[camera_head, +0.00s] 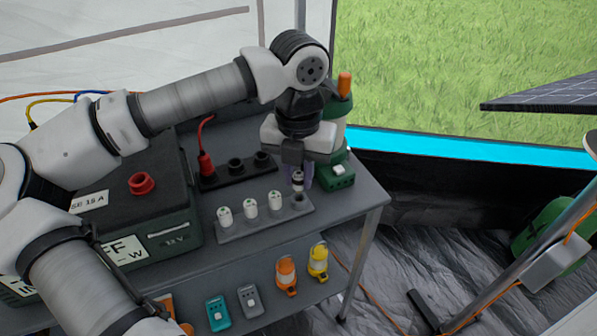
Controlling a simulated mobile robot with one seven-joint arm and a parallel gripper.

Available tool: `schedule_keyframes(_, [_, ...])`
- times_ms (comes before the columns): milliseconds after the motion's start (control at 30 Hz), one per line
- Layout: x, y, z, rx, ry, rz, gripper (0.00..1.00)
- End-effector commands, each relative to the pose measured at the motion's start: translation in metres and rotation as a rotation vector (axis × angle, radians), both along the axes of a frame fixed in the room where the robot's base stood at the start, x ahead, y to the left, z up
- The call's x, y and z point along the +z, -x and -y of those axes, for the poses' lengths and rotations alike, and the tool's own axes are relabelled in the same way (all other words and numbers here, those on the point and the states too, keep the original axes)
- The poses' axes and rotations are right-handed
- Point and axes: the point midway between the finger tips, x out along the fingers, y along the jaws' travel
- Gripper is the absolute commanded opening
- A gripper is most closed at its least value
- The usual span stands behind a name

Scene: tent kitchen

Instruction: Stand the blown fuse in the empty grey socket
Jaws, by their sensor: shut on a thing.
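My gripper (298,183) points down over the right end of the grey fuse strip and is shut on a fuse. Only a small pale and dark part of this fuse (297,176) shows between the fingers; whether it is blown cannot be made out. The grey strip (237,235) lies on the table top. Three white fuses, the left one (224,215) among them, stand upright in it in a row. The empty grey socket (299,199) is at the strip's right end, just below the gripper. I cannot tell whether the held fuse touches it.
A dark battery box (150,205) with a red knob stands left of the strip. A black socket strip (222,180) with a red plug lies behind. A green lantern-like thing (341,112) stands close behind my gripper. The shelf below holds small lamps and boxes.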

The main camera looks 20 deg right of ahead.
Motion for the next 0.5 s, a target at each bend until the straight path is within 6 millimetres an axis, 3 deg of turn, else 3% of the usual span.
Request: schedule_keyframes(500, [-0.0098, 0.0000, 0.0000, 0.000, 0.000, 0.000, 0.00])
